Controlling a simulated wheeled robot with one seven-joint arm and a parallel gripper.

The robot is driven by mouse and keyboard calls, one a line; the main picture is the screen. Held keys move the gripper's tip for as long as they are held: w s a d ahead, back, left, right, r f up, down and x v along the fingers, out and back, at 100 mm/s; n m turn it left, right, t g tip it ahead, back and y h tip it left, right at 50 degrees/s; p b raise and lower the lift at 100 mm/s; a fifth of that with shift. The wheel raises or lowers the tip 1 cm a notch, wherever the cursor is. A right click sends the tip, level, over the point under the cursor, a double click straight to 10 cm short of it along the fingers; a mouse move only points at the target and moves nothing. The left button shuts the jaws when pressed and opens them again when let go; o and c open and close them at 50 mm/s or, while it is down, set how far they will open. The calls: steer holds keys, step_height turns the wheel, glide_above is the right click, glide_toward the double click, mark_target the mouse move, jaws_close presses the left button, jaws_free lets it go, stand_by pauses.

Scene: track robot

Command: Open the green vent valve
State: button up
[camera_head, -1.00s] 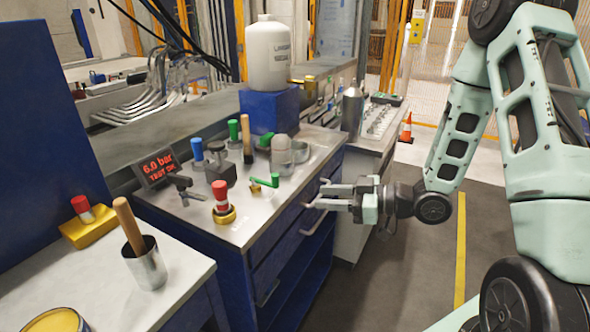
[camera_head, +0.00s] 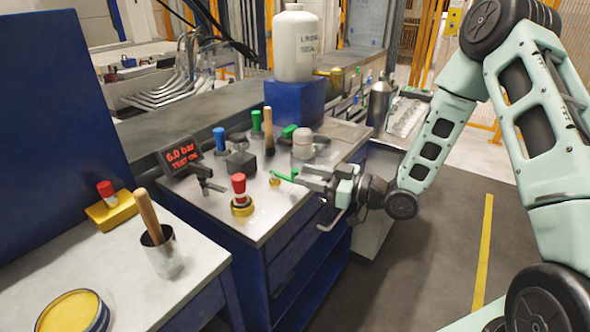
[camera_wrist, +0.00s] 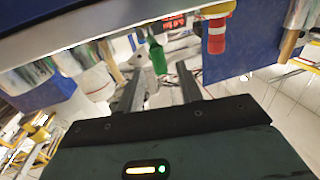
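The green vent valve (camera_head: 283,178) is a small green lever on a brass body near the front edge of the steel bench top. My gripper (camera_head: 303,178) is just right of it, over the bench edge, and partly covers the lever's right end. In the wrist view a green handle (camera_wrist: 157,57), apparently this lever, shows just beyond and between the fingertips. My gripper (camera_wrist: 162,78) is open there, with nothing between its fingers near the palm. Whether a fingertip touches the lever, I cannot tell.
A red-topped brass valve (camera_head: 240,195) stands left of the lever. Behind are a blue-topped fitting (camera_head: 220,140), a wooden handle (camera_head: 268,130) and other green-topped fittings (camera_head: 256,121). A display (camera_head: 182,156) reads 6.0 bar. A drawer handle (camera_head: 335,222) sticks out below my gripper.

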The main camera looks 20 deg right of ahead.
mark_target(294, 173)
steer(key=shift+x, duration=2)
jaws_close()
steer(key=shift+a, duration=0.1)
steer(key=shift+a, duration=0.1)
